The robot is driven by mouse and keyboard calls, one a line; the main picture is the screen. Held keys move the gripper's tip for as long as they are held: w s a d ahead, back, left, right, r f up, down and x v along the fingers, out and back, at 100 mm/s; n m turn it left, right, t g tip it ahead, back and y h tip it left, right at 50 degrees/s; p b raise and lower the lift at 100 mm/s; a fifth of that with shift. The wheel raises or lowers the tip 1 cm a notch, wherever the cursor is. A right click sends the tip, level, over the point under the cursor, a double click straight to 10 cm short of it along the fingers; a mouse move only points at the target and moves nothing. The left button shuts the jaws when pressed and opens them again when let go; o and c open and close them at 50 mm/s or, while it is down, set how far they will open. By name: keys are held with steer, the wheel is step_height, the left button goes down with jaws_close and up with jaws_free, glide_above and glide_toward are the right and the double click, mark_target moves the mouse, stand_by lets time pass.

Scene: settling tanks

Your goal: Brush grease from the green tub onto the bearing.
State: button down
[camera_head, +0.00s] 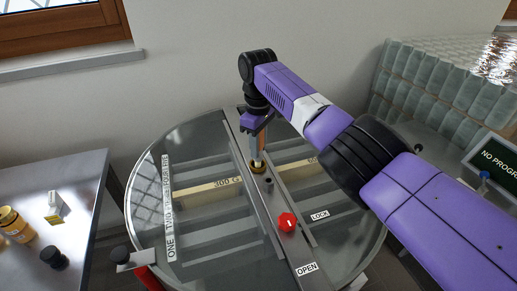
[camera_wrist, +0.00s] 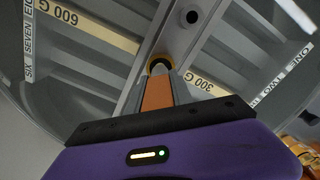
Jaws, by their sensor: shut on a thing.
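My gripper (camera_head: 256,122) points down over the round tank's central beam and is shut on a brush (camera_head: 257,143) with an orange handle. The brush also shows in the wrist view (camera_wrist: 157,93), running forward from the dark jaws. Its lower end is at the brass-coloured bearing (camera_head: 258,167) on the beam. The bearing shows as a yellow ring in the wrist view (camera_wrist: 161,61), partly hidden behind the brush end. I cannot tell whether the bristles touch it or carry grease. I do not see a green tub in either view.
The round tank (camera_head: 145,190) has a red knob (camera_head: 287,222) on its beam, between OPEN and LOCK labels. A metal table (camera_head: 75,175) at left holds amber jars (camera_head: 14,225), a small carton (camera_head: 55,205) and a black-topped item (camera_head: 53,258). A NO PROGRESS sign (camera_head: 495,165) stands right.

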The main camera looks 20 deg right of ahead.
steer(key=shift+w+b, duration=0.35)
steer(key=shift+b, duration=0.65)
steer(key=shift+s+f+p, duration=0.1)
steer(key=shift+s+p, duration=0.8)
steer(key=shift+p, duration=1.55)
steer(key=shift+w+b, duration=0.7)
steer(key=shift+b, duration=1.15)
steer(key=shift+w+b, duration=0.15)
steer(key=shift+b, duration=0.3)
steer(key=shift+s+p, duration=0.85)
steer(key=shift+p, duration=1.6)
steer(key=shift+w+b, duration=0.6)
steer(key=shift+b, duration=1.05)
